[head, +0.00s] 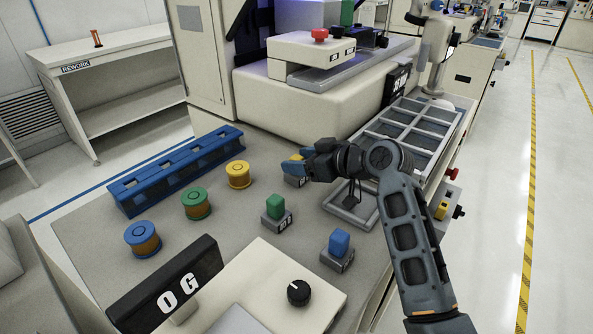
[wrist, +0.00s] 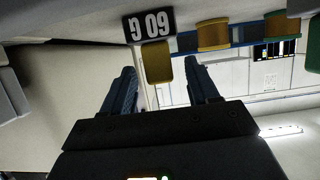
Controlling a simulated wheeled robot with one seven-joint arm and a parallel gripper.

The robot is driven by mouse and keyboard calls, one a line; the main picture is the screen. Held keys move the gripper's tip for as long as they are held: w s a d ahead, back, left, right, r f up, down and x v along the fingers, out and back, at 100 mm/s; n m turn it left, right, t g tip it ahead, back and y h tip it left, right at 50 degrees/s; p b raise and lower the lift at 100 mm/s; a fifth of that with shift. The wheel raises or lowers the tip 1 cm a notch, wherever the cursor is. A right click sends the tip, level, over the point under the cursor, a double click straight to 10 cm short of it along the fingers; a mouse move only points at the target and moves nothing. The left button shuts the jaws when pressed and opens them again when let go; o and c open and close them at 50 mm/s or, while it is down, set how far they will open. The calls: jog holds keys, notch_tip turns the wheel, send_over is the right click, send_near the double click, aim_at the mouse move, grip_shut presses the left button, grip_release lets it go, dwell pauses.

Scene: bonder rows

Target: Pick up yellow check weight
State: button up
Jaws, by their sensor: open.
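The yellow check weight (head: 295,157) stands on the bench, mostly hidden behind my gripper in the head view; part of its grey labelled base (head: 291,181) shows below the fingers. In the wrist view the yellow block (wrist: 158,66) appears between and just beyond my fingertips, with its dark number label (wrist: 149,24) above it. My gripper (head: 299,161) is open, reaching in from the right, with its fingers (wrist: 160,78) on either side of the block's line. I cannot tell whether either finger touches it.
A green weight (head: 276,206) and a blue weight (head: 340,242) stand nearer on the bench. Yellow (head: 238,175), green (head: 196,204) and blue (head: 142,239) spools stand left, before a blue rack (head: 178,171). A grey compartment tray (head: 437,116) lies right of my gripper.

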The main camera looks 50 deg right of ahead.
jog(key=shift+c, duration=0.3)
grip_shut()
dwell(0.4)
